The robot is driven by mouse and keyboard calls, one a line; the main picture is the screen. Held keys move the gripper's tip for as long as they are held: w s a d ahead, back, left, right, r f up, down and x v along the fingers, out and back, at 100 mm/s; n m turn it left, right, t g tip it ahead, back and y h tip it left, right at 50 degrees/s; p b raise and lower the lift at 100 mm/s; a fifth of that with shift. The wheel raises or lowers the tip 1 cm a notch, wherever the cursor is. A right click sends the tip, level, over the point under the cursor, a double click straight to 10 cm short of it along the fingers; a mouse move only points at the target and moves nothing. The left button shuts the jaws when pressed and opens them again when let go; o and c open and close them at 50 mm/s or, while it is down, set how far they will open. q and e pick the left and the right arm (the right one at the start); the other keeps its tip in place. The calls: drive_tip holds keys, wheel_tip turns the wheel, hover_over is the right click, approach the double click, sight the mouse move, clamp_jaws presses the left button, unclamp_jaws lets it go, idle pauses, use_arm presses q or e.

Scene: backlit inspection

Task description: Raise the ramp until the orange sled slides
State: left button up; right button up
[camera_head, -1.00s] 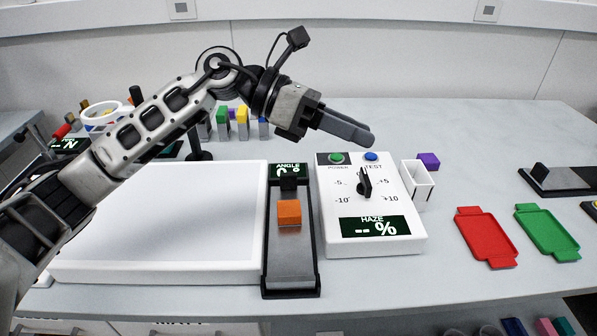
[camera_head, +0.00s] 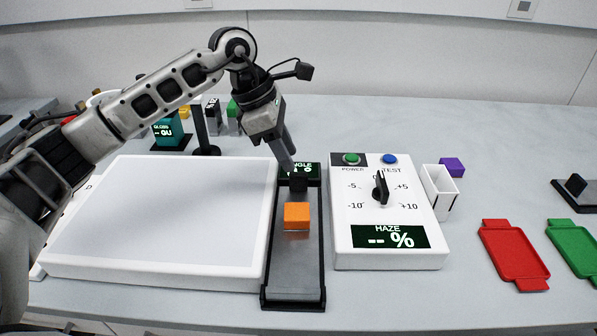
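The orange sled (camera_head: 296,216) is a small block on the upper part of the grey ramp (camera_head: 296,262), which looks flat in its black frame. A black block (camera_head: 298,184) stands at the ramp's far end, just behind the sled. The angle display (camera_head: 311,171) is behind that, partly covered by my gripper so its reading is hidden. My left gripper (camera_head: 289,166) points down over the far end of the ramp, its fingertips close to the black block. I cannot tell whether they touch it or how far apart the fingers are. My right gripper is out of view.
A white light panel (camera_head: 165,215) lies left of the ramp. A white haze meter (camera_head: 388,222) with a knob stands close on the right. A white bin (camera_head: 438,190), a purple cube (camera_head: 452,167), and red (camera_head: 514,255) and green (camera_head: 575,246) trays are further right.

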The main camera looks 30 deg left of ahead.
sight(298, 173)
use_arm(q)
drive_tip(key=x, duration=0.6)
